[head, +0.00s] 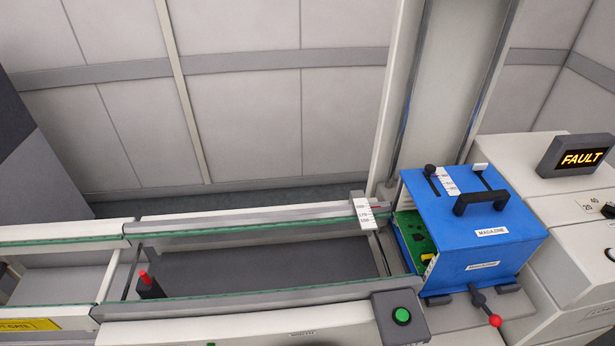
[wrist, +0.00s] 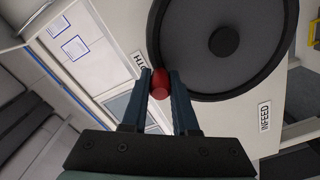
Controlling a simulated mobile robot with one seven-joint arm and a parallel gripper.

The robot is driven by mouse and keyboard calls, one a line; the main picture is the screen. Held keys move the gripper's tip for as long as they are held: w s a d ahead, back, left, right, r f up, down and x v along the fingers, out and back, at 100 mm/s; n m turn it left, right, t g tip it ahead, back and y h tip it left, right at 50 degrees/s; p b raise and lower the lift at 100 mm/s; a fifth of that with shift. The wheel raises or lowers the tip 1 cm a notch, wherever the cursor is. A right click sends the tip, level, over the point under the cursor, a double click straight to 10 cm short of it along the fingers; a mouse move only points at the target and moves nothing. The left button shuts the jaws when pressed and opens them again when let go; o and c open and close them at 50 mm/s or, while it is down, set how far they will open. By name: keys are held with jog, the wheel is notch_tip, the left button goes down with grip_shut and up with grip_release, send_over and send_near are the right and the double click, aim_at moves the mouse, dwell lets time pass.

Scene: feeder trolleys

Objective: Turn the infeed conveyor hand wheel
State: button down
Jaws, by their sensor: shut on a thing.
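The hand wheel (wrist: 265,78) shows in the wrist view as a large dark grey disc with a black rim and a dark centre hub. It is mounted on a white panel, with an INFEED label (wrist: 264,117) beside it. A red knob (wrist: 158,84) sits at the wheel's left rim. My gripper (wrist: 160,88) has its two dark fingers shut on the red knob, one on each side. Neither the wheel nor my gripper shows in the head view.
In the head view, the conveyor (head: 265,269) runs along the front with green-edged rails. A blue magazine box (head: 475,245) stands at its right end. A green button (head: 402,315) is in front. A display (head: 578,157) reads FAULT. White panels surround the wheel.

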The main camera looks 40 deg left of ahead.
jog(key=c, duration=0.7)
grip_release()
jog(key=v, duration=1.3)
